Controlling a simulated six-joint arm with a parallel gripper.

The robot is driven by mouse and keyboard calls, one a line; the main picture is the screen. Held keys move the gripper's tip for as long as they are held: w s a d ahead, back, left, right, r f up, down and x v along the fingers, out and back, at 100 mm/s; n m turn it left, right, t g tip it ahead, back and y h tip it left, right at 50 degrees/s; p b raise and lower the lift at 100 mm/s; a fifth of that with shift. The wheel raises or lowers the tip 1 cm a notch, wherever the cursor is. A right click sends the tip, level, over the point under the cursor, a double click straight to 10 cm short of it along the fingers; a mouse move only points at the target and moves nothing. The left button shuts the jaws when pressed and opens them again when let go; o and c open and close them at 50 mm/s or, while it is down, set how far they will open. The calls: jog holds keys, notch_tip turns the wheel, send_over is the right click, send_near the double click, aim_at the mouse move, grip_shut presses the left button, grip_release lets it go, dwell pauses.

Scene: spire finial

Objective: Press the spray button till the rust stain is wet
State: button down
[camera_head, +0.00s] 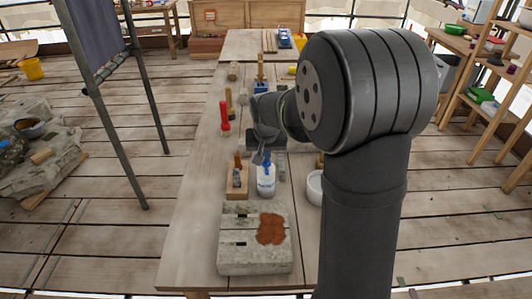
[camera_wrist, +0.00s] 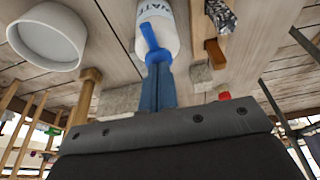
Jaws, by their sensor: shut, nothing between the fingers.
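A white spray bottle (camera_head: 266,184) with dark lettering stands upright on the table, just behind the stone block (camera_head: 240,260). Its blue spray head (camera_head: 266,158) shows on top. The rust stain (camera_head: 271,229) is an orange-brown patch on the right of the block's top; I cannot tell whether it is wet. My gripper (camera_head: 259,156) is right at the bottle's top. In the wrist view the shut fingers (camera_wrist: 158,82) reach the blue spray head (camera_wrist: 152,40), over the bottle (camera_wrist: 158,14); I cannot tell whether they touch it.
A white bowl (camera_head: 315,188) stands right of the bottle, partly behind my arm. A wooden block with a tool (camera_head: 237,183) stands to its left. A red-handled tool (camera_head: 225,122) and other tools stand further back. The table's left side is clear.

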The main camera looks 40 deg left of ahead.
jog(key=shift+f, duration=0.1)
notch_tip(320, 180, up, 4)
jog(key=shift+r, duration=0.25)
jog(key=v, duration=0.9)
jog(key=shift+r, duration=0.4)
jog(key=shift+d, duration=0.1)
